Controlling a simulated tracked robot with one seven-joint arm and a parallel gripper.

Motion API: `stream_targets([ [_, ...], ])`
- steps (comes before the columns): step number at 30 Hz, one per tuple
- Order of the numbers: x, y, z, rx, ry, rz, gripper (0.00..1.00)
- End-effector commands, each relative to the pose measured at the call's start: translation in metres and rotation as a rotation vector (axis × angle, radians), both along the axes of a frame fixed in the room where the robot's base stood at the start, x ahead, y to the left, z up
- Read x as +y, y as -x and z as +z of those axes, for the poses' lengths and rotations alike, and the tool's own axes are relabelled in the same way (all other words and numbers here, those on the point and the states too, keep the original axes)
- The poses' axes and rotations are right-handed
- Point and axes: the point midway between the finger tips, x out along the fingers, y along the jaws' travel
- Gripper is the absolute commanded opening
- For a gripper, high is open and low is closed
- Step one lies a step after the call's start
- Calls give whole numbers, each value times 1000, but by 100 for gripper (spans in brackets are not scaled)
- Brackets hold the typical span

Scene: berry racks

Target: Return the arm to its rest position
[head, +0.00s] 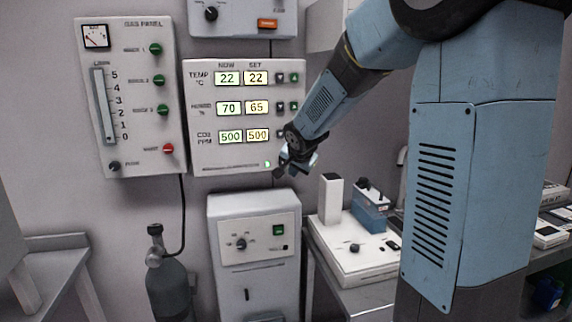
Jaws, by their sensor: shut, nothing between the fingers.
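My gripper (281,171) is at the end of my blue arm, near the middle of the head view. It is shut and holds nothing. It is in front of the lower right corner of the white control panel (203,152), which shows TEMP, a second row and CO2 with lit NOW and SET values. The readings are 22 and 22, 70 and 65, and 500 and 500. My forearm and wrist hide part of the panel's right-hand button column. Whether the gripper touches the panel cannot be told.
A gas panel (142,60) hangs to the left, above a dark gas cylinder (170,285). A white cabinet (230,285) stands below the control panel. A bench device (340,262) sits on a table to its right. A metal table (60,243) is at the left.

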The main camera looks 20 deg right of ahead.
Motion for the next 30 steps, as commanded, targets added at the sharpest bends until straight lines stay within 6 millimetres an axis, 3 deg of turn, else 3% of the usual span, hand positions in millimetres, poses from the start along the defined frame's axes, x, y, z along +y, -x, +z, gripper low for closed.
stream_targets([
  [4, -3, 8, 5, 6, 10, 7, 0],
  [8, -10, 34, 18, 26, 44, 29, 0],
  [18, -25, 142, 49, 130, 173, 175, 0],
  [30, -18, 274, 55, 242, 298, 424, 0],
])
